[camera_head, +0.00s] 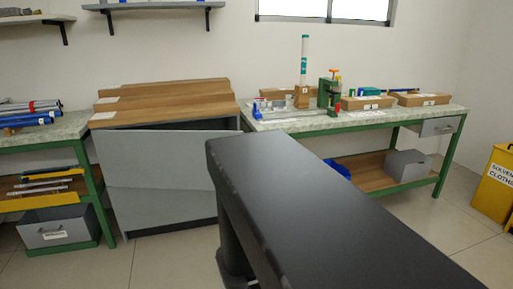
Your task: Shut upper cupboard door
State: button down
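The cupboard stands left of centre, with a wooden top (170,117) and a grey front. Its upper door (160,160) is a wide grey panel. It seems to stand partly open, since a dark gap shows along its top edge at the right and it juts out past the lower front. The lower grey panel (160,208) lies below it and looks closed. No handle can be made out. My black arm fills the lower right foreground and its near end hides some floor right of the cupboard. My gripper is not in view.
A green-framed bench (300,124) with tools and boxes stands at the right. Another bench (72,130) with rods stands close at the left, with a grey bin (58,232) below. A yellow solvent-cloths bin (493,190) is far right. Tiled floor lies before the cupboard.

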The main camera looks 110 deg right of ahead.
aim_at(171, 159)
jog(key=u, duration=0.5)
jog(key=k, duration=0.1)
jog(key=z, duration=2.3)
jog(key=i, duration=1)
jog(key=z, duration=0.2)
